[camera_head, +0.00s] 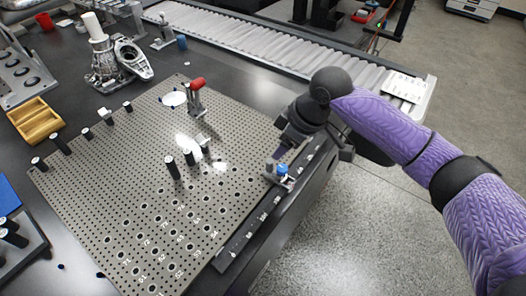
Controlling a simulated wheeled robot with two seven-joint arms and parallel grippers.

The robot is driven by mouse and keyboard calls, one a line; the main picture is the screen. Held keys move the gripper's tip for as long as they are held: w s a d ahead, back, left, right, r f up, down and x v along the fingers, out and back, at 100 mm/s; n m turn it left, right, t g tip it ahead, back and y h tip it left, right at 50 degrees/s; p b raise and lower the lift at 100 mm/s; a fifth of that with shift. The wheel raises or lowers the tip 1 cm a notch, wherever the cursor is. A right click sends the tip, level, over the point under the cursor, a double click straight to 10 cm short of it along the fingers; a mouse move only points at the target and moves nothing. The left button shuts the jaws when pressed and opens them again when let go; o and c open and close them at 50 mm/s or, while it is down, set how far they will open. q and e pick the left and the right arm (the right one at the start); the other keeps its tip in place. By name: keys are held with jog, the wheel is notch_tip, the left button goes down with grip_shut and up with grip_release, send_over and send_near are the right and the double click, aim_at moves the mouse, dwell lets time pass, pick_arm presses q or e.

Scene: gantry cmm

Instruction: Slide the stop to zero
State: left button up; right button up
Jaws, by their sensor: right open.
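The stop is a small grey block with a blue knob (282,169). It sits on the dark rail (246,236) along the right edge of the perforated plate, toward the rail's far half. My right gripper (278,160) comes in from the right and points down at the stop, right at the blue knob. Its fingers are open, small in the picture and partly hidden, so I cannot tell whether they touch the knob. Light marks show along the rail, but I cannot read them. My left gripper is not in view.
The perforated plate (110,210) carries several black pins and a red-handled clamp (196,86). A roller conveyor (240,40) runs along the back. Open floor lies right.

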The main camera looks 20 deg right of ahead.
aim_at(271, 161)
jog(key=b+x, duration=0.4)
jog(key=x, duration=0.4)
jog(key=shift+s+f, duration=0.1)
jog(key=shift+f, duration=0.2)
jog(key=shift+c, duration=1)
grip_shut()
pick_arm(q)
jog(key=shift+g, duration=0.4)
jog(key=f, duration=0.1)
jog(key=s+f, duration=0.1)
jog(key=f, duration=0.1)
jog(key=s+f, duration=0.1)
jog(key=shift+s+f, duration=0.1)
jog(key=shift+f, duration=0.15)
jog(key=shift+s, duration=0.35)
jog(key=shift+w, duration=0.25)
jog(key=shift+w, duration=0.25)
